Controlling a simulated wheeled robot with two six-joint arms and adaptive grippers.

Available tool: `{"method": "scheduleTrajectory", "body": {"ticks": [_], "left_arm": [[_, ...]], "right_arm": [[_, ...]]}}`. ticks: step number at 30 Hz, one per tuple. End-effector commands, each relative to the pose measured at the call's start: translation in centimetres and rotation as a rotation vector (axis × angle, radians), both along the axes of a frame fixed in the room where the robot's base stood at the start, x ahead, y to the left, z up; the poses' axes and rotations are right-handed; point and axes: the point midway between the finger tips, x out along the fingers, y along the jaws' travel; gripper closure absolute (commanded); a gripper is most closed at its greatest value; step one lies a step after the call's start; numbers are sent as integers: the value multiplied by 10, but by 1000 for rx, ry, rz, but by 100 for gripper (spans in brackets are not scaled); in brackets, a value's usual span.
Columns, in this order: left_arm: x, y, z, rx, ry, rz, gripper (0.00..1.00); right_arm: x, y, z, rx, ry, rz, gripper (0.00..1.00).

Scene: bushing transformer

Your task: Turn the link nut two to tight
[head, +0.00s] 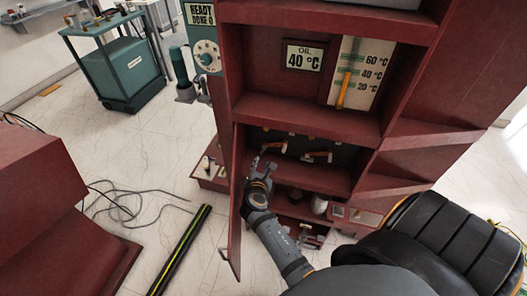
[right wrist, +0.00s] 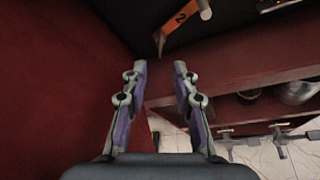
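The orange link marked 2 (right wrist: 182,18) shows at the top of the right wrist view, with a metal end piece at each end. In the head view, two orange links sit in the dark recess of the red cabinet; the left one (head: 272,147) is just beyond my right gripper (head: 260,170), and the other (head: 318,156) is to its right. Which metal piece is link nut two, I cannot tell. My right gripper, also in the right wrist view (right wrist: 161,70), is open and empty, its fingertips apart from and below the link. My left gripper is not in view.
The red cabinet (head: 310,105) has an open door (head: 236,205) to the left of my right arm. A shelf edge (right wrist: 240,80) runs right of the fingers, with metal parts below. An oil display (head: 304,56) reads 40 °C. A black-yellow strip (head: 182,248) lies on the floor.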

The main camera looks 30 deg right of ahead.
Motion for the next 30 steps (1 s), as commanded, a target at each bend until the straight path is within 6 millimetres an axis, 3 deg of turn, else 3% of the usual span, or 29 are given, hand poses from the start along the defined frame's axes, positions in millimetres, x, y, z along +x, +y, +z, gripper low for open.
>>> {"method": "scheduleTrajectory", "body": {"ticks": [5, 18, 30], "left_arm": [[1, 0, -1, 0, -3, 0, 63], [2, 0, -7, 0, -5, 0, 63], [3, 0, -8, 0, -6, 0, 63]], "right_arm": [[10, -7, -5, -2, 0, 2, 72], [70, -56, -34, 1, 1, 0, 72], [77, -61, -37, 3, 0, 0, 73]]}}
